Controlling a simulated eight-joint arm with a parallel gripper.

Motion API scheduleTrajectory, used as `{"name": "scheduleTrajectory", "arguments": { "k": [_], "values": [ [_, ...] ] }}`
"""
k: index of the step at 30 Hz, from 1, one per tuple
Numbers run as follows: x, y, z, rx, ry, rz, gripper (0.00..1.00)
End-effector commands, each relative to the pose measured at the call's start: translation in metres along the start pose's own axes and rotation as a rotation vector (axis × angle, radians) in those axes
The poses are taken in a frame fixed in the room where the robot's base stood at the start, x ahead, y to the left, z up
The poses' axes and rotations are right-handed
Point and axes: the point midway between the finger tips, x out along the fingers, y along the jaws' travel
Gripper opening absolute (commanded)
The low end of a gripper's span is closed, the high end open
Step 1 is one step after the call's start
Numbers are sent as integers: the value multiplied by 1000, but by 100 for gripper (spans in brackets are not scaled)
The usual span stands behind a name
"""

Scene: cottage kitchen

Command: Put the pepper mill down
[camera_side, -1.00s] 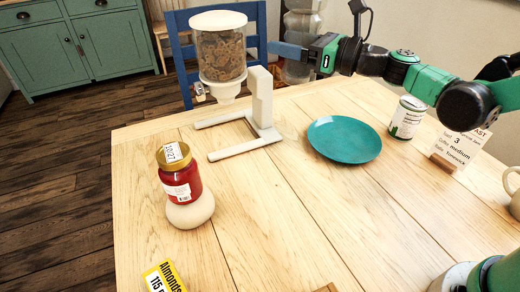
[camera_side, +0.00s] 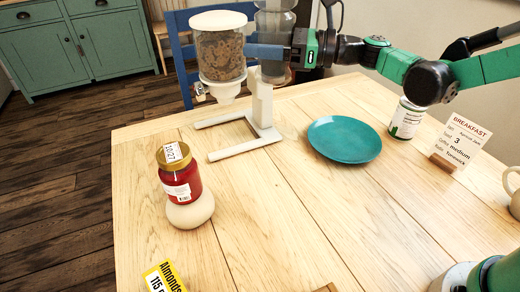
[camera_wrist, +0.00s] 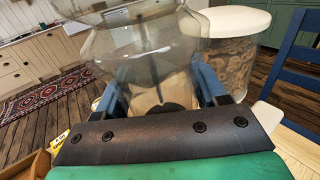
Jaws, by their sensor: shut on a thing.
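The pepper mill (camera_side: 275,20) is a clear, see-through body held upright above the far side of the table. My gripper (camera_side: 262,51) is shut around its middle, with blue fingers on it. In the wrist view the mill (camera_wrist: 140,55) fills the space between the two blue fingers (camera_wrist: 160,95). Its lower part is partly hidden by the fingers and the dispenser's stand in the side view. Its base appears clear of the tabletop (camera_side: 270,215).
A cereal dispenser (camera_side: 221,60) on a white stand is close beside the mill. A teal plate (camera_side: 344,139), a can (camera_side: 407,118), a breakfast card (camera_side: 459,142), a red jar (camera_side: 180,180) and an almonds box (camera_side: 164,279) stand around. The table's middle is clear.

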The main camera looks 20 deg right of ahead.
Motion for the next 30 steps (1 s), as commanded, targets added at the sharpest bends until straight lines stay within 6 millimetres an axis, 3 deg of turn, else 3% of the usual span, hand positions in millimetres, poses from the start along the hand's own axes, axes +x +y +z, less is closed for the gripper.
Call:
{"name": "scheduleTrajectory", "arguments": {
  "k": [3,9,22,26,30],
  "values": [
    [12,13,-1,0,-1,210,0],
    [15,27,-3,0,-1,409,0],
    [14,30,-6,0,-1,442,0],
    [14,30,-29,0,0,442,0],
    [14,30,-70,0,-1,441,0]
  ]
}}
